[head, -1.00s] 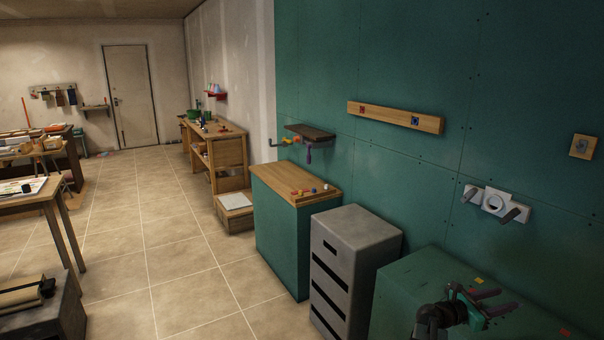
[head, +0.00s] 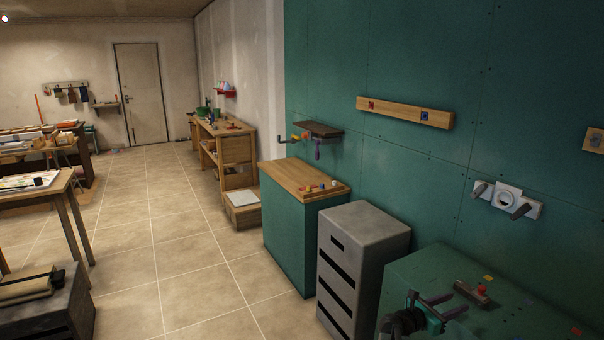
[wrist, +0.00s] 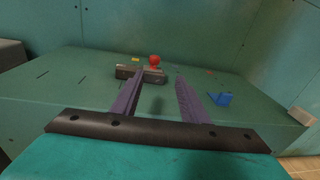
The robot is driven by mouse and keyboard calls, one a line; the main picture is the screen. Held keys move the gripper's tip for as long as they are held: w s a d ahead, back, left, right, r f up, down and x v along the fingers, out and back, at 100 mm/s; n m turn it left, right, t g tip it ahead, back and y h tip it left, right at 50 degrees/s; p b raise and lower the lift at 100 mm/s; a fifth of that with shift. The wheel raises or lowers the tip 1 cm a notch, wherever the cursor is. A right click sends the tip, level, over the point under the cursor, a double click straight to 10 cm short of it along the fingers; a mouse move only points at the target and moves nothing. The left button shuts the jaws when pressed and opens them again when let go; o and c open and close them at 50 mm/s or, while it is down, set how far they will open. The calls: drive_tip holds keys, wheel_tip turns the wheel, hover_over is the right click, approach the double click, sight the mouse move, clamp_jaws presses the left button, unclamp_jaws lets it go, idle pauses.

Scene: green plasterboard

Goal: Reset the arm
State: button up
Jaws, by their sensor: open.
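My gripper (head: 447,303) is at the bottom right of the head view, over the green cabinet top (head: 425,265). Its two purple fingers stand apart in the wrist view (wrist: 155,92), with nothing between them. Beyond the fingertips, a dark grey block (wrist: 128,72) lies on the green surface, and a red knob (wrist: 154,61) shows at it. The grey block also shows in the head view (head: 470,292), close to the fingers. I cannot tell how far the fingers are from it.
A blue piece (wrist: 221,98) and a yellow square (wrist: 136,60) are on the surface. A grey drawer unit (head: 365,240) stands to the left. The green wall (head: 420,60) behind carries a white fixture with pegs (head: 507,198). The tiled floor (head: 180,230) is open.

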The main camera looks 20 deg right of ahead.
drive_tip(key=w+a+f+n+t+y+b, duration=0.1)
drive_tip(key=w+a+f+t+y+b, duration=0.1)
drive_tip(key=w+a+f, duration=0.5)
drive_tip(key=s+a+f+m+y+b, duration=0.1)
drive_tip(key=s+a+f+y+b, duration=0.15)
drive_tip(key=a+f, duration=1)
drive_tip(key=s+a+f+m+y+b, duration=0.1)
drive_tip(key=a+f+m+y, duration=0.15)
drive_tip(key=a+f, duration=0.95)
drive_tip(key=s+a+f+m+g+y, duration=0.2)
drive_tip(key=s+a+f+m, duration=0.3)
drive_tip(key=a, duration=0.4)
drive_tip(key=s+a+f+m+g+y+b, duration=0.1)
drive_tip(key=s+a+f+m+g+y, duration=0.1)
drive_tip(key=s+a+f+m+y, duration=0.3)
drive_tip(key=s+a+f+m+g+y, duration=0.2)
drive_tip(key=s+a+f+m+y, duration=0.1)
drive_tip(key=s+a, duration=0.6)
drive_tip(key=shift+s+a+f+m+b, duration=0.3)
drive_tip(key=shift+a+f+m, duration=0.85)
drive_tip(key=shift+a, duration=1.25)
drive_tip(key=shift+r, duration=0.25)
